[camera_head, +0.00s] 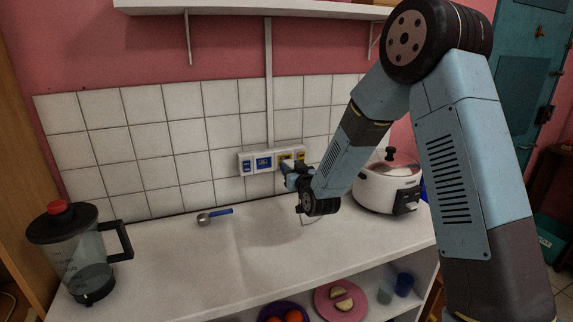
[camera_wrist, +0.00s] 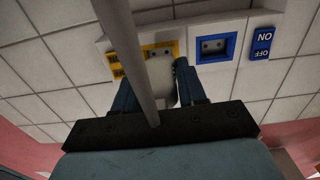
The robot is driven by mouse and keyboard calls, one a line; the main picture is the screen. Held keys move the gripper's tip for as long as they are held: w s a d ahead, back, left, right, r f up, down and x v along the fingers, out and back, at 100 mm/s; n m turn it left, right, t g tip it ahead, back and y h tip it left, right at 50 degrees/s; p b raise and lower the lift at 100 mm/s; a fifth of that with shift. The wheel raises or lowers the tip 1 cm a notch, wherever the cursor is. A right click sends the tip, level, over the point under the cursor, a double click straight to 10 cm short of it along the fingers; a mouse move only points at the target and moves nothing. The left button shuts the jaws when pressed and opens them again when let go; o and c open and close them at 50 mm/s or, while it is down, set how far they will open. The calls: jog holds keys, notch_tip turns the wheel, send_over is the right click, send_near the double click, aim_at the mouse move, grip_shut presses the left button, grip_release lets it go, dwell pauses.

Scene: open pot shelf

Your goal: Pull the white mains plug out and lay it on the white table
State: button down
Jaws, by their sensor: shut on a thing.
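The white mains plug (camera_wrist: 160,76) shows between my gripper's fingers in the wrist view, partly hidden by a grey cable-like strand across the picture. My gripper (camera_wrist: 158,80) is shut on it. Two dark holes show in the yellow-framed socket (camera_wrist: 163,50) just beyond the plug, so the plug looks clear of it; the gap is hard to judge. In the head view my gripper (camera_head: 289,172) is close in front of the wall socket strip (camera_head: 247,167), and the plug is hidden there. The white table (camera_head: 165,265) lies below, its middle bare.
A blender jug (camera_head: 85,262) stands at the table's left, a blue-handled scoop (camera_head: 213,216) near the wall. A white cooker (camera_head: 386,188) stands right of my gripper. A blue-framed socket (camera_wrist: 212,46) and an ON/OFF switch (camera_wrist: 262,43) sit beside the yellow one. A shelf (camera_head: 250,8) hangs above.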

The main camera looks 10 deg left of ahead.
jog(key=shift+v, duration=1.55)
jog(key=s+d+f+n+g, duration=0.1)
jog(key=d+f+g, duration=0.1)
jog(key=d, duration=0.3)
jog(key=s+d+f+n+g, duration=0.1)
jog(key=d+f+n+g, duration=0.1)
jog(key=d+f+g, duration=0.1)
jog(key=s+d+f+n+g+y, duration=0.1)
jog(key=d+f+g, duration=0.1)
jog(key=d, duration=0.5)
jog(key=shift+s+f+n+g, duration=0.15)
jog(key=shift+s+n+g, duration=0.25)
jog(key=shift+g, duration=0.5)
jog(key=shift+f, duration=2.1)
jog(key=c, duration=0.6)
grip_release()
